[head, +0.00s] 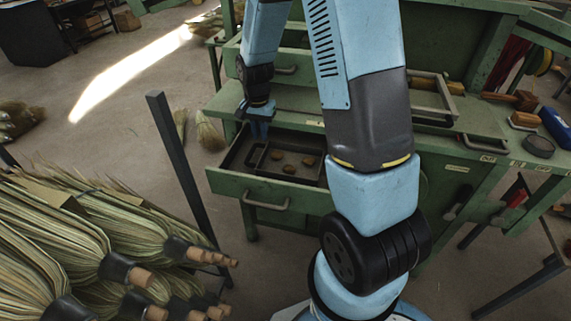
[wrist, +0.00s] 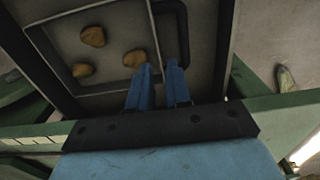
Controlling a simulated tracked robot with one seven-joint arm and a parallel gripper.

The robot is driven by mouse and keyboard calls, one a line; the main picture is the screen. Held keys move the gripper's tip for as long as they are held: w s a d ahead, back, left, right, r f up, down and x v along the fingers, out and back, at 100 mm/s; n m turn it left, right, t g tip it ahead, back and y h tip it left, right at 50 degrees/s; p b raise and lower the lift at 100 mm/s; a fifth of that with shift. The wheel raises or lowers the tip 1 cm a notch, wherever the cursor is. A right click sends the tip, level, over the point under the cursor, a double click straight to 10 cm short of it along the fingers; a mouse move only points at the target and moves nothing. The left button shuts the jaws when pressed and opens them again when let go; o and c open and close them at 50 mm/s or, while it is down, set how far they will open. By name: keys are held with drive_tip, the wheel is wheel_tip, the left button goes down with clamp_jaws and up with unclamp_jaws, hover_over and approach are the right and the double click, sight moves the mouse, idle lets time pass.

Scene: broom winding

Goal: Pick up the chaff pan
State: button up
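The chaff pan (head: 285,178) is a dark, shallow, rimmed pan lying in an open green drawer (head: 236,184). Three brown lumps (head: 289,169) lie in it. A dark loop handle (head: 256,156) stands at its left side; in the wrist view the handle (wrist: 186,35) is right of the pan floor (wrist: 113,62). My gripper (head: 259,132) points down over the handle end of the pan. In the wrist view its two blue fingers (wrist: 159,68) are apart, with the tips close to the pan wall and handle. I cannot tell whether they touch.
Bundled brooms (head: 70,225) fill the left front beside a dark upright post (head: 180,165). The floor behind is mostly clear.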

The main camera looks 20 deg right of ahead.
sight(263, 154)
wheel_tip(263, 154, down, 4)
drive_tip(key=shift+s+f, duration=0.15)
drive_tip(key=shift+f, duration=1.2)
drive_tip(key=shift+s+f, duration=0.1)
drive_tip(key=shift+f, duration=1.2)
clamp_jaws()
